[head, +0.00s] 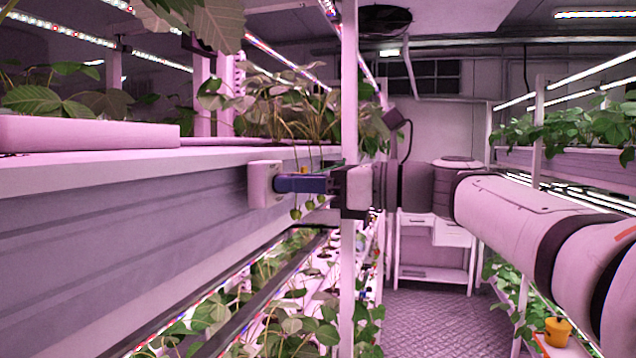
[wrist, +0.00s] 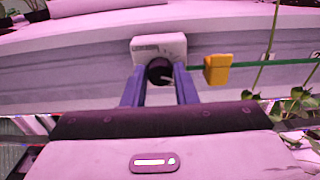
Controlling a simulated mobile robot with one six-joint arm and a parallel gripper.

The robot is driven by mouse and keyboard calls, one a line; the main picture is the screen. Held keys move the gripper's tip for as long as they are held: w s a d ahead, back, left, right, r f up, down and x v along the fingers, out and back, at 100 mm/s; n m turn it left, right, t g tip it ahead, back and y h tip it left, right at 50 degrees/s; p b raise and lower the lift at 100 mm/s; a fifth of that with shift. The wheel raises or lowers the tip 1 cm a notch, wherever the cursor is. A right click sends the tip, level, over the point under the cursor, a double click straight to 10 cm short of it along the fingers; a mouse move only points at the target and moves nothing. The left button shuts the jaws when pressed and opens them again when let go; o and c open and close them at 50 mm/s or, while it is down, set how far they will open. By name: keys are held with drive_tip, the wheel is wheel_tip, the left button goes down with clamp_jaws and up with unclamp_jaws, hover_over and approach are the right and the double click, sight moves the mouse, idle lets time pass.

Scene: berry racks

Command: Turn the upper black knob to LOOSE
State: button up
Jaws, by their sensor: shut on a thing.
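The black knob (wrist: 159,71) sits on a white housing (wrist: 146,46) fixed to the rack's side panel. Small dark lettering shows on the housing, too small to read surely. A pale mark shows at the knob's lower right. My gripper (wrist: 160,80) has its two blue fingers on either side of the knob, shut on it. In the head view the white housing (head: 264,185) stands at the rack's edge, and my gripper (head: 283,184) reaches it from the right. There the knob is hidden by the fingers. No second knob is seen.
A yellow clip (wrist: 217,70) sits on a green line just right of my gripper. Plants and hanging berries are close below and behind the fingers. A white rack post (head: 348,270) stands by my wrist. The aisle floor (head: 430,315) is clear.

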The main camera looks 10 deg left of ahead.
drive_tip(key=shift+c, duration=1.4)
drive_tip(key=shift+d+f, duration=0.1)
drive_tip(key=shift+d, duration=0.25)
drive_tip(key=shift+c, duration=0.5)
drive_tip(key=shift+s, duration=0.15)
drive_tip(key=shift+r, duration=0.2)
